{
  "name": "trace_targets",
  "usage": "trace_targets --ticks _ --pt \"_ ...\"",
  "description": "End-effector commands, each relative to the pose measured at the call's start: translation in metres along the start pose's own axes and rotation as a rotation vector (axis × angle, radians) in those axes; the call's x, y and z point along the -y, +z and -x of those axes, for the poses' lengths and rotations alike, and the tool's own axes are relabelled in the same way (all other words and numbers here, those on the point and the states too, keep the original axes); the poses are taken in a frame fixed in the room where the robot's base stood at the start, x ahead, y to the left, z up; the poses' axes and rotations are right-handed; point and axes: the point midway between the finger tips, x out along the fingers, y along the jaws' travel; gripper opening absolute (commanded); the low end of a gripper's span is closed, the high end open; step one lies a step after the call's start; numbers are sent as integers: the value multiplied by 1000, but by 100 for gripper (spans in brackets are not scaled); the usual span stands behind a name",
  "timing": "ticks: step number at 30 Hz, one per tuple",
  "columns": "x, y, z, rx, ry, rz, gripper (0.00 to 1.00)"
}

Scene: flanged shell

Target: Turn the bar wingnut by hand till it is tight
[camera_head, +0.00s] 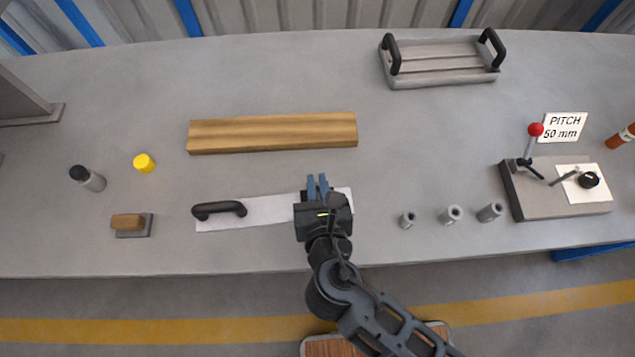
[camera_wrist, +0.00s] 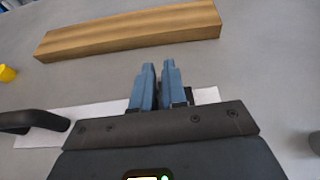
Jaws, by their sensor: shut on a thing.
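My gripper (camera_head: 318,182) is above the right part of a pale flat strip (camera_head: 270,209) near the bench's front edge. In the wrist view the two blue fingers of my gripper (camera_wrist: 158,80) stand close together with a narrow gap. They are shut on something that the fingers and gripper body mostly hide. Small dark parts (camera_wrist: 188,96) show beside the fingers; I cannot tell whether they belong to the bar wingnut or to my gripper. No bar wingnut shows clearly in either view. A black handle (camera_head: 219,209) lies at the strip's left end.
A wooden plank (camera_head: 272,133) lies beyond the strip. Several grey cylinders (camera_head: 450,215) stand to the right, before a lever box (camera_head: 535,205). A yellow cap (camera_head: 144,163), a brush-like block (camera_head: 130,224) and a bottle (camera_head: 88,179) are left. A handled tray (camera_head: 440,81) stands behind.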

Motion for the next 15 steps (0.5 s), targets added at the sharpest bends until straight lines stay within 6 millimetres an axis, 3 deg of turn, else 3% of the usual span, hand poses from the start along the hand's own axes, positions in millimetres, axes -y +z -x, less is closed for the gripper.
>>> trace_targets --ticks 15 --pt "0 -1 0 -4 -72 -29 0"
